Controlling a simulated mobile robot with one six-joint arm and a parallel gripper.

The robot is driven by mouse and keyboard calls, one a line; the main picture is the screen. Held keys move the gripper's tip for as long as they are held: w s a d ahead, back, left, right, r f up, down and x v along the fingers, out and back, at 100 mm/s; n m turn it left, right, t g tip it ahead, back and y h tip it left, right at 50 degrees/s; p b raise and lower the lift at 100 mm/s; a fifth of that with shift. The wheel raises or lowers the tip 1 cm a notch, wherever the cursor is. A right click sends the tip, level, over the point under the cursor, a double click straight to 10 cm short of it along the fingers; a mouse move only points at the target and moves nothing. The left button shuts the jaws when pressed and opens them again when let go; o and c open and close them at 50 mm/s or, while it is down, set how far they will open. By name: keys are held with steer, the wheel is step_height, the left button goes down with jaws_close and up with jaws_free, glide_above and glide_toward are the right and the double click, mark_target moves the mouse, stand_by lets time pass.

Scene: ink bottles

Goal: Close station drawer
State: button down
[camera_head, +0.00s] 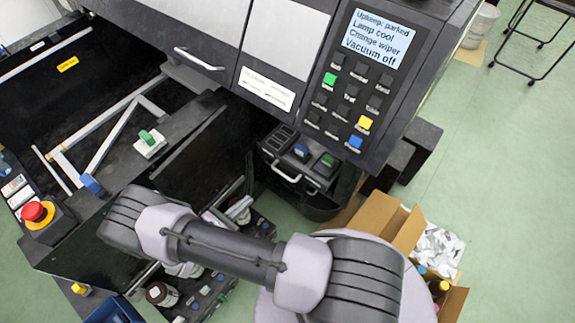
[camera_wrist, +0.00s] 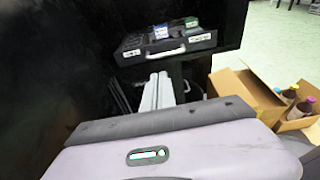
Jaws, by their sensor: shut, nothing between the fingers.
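The station drawer is most likely the black drawer (camera_head: 270,168) under the control panel, with a silver handle (camera_head: 286,173) on its front. It stands out from the machine, with its top visible and blue and green items in it. The wrist view shows the same drawer (camera_wrist: 190,46) at the upper middle, with its handle (camera_wrist: 165,53) facing the camera and white labels on the front. My arm crosses the lower part of the head view. My gripper's fingers show in neither view, and nothing of mine is seen touching the drawer.
The control panel (camera_head: 342,110) overhangs the drawer. An open cardboard box (camera_head: 380,216) with bottles stands at the right; it also shows in the wrist view (camera_wrist: 232,85). A red emergency button (camera_head: 35,211) is at the left.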

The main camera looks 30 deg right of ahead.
mark_target(279, 173)
steer(key=b+x, duration=0.3)
steer(key=x, duration=1)
steer(key=shift+d, duration=0.45)
steer(key=shift+d, duration=0.1)
